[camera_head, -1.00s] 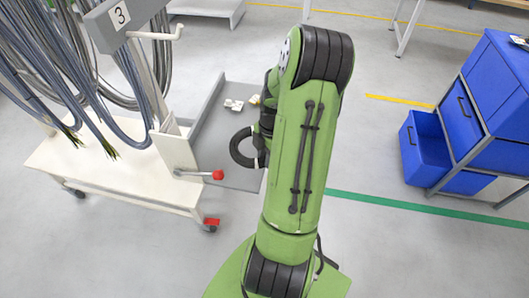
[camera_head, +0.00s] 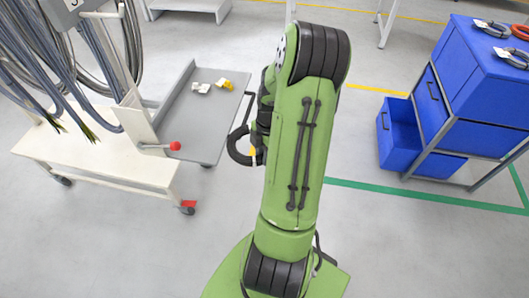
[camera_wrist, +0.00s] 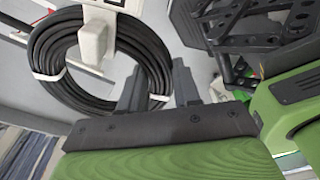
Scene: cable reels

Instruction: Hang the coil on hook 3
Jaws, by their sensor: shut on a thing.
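The black coil (camera_head: 238,148) shows in the head view at the left side of my arm, partly hidden behind it. In the wrist view the coil (camera_wrist: 42,50) is a round bundle with white ties, and its right side passes between the fingers of my gripper (camera_wrist: 158,88). My gripper is shut on it; the head view hides the fingers behind my arm. The number plate (camera_head: 73,4) at the upper left is cut by the frame edge, its digit barely showing. A pale hook (camera_head: 103,15) sticks out beside it, well apart from the coil.
A white trolley (camera_head: 100,163) with hanging grey cables (camera_head: 45,70) stands at the left. A red-tipped lever (camera_head: 174,146) sticks out near the grey tray (camera_head: 205,125). Blue drawers (camera_head: 450,100) stand at right, one pulled out. The floor between is clear.

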